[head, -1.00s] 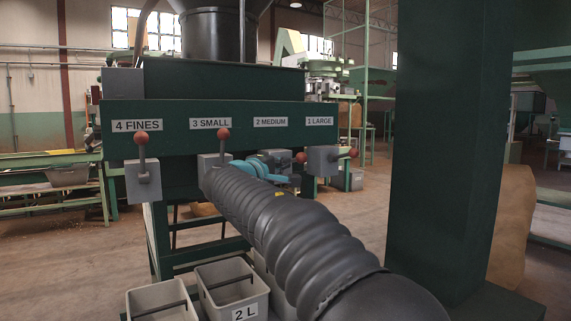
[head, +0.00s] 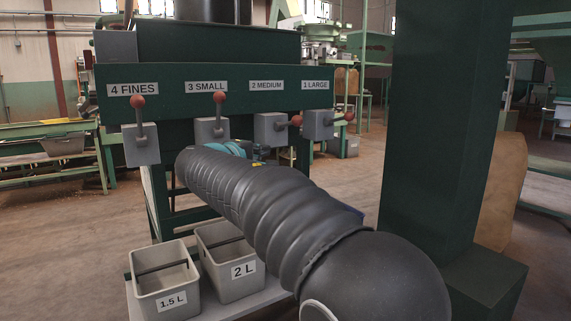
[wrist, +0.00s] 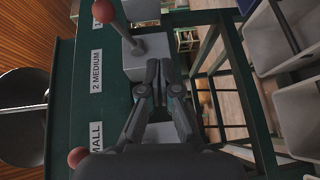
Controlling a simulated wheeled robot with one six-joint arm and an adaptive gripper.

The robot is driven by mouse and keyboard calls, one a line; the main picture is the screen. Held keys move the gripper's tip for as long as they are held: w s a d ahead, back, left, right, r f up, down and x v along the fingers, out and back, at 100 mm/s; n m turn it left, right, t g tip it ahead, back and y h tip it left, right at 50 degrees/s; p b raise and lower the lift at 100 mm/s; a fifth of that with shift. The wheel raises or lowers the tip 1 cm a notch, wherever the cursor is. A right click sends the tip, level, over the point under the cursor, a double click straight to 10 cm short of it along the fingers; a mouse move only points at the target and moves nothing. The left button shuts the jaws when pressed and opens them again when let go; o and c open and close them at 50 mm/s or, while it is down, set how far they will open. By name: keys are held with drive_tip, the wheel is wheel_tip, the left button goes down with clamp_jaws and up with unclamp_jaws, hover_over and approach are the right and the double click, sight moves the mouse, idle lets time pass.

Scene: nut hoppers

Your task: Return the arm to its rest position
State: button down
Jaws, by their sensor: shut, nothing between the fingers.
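My gripper (wrist: 158,75) shows in the wrist view with its two dark fingers together and nothing between them. It is in front of the hopper's grey valve boxes, close to the 2 MEDIUM label (wrist: 96,72).
The 4 FINES lever (head: 137,112) and 3 SMALL lever (head: 219,108) stand upright. The 2 MEDIUM lever (head: 288,124) and 1 LARGE lever (head: 340,117) point right. Bins labelled 1.5 L (head: 147,286) and 2 L (head: 214,234) sit below. A green column (head: 440,130) stands right.

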wheel_tip(320, 180, down, 10)
drive_tip(key=s+g+y, duration=0.1)
drive_tip(key=s+g, duration=0.2)
drive_tip(key=s+d+f+m+g+y+p, duration=0.25)
drive_tip(key=s+d+f+g, duration=0.25)
drive_tip(key=s+d+f, duration=0.3)
drive_tip(key=s+d+m+g+y+p, duration=0.1)
drive_tip(key=s+d+m+p, duration=0.15)
drive_tip(key=s+d, duration=0.45)
drive_tip(key=s+d+m+g+y+p, duration=0.1)
drive_tip(key=s+d+m+p, duration=0.15)
drive_tip(key=s, duration=0.95)
drive_tip(key=s+d+m+g+y+p, duration=0.15)
drive_tip(key=s+d+m, duration=0.3)
drive_tip(key=s, duration=0.45)
drive_tip(key=shift+m+t, duration=0.4)
drive_tip(key=shift+t, duration=0.35)
drive_tip(key=d+r, duration=0.1)
drive_tip(key=s+d+r+p, duration=0.1)
drive_tip(key=d+r, duration=0.1)
drive_tip(key=d, duration=0.1)
drive_tip(key=shift+s+d+p, duration=0.1)
drive_tip(key=shift+s+p, duration=0.25)
drive_tip(key=shift+s, duration=0.05)
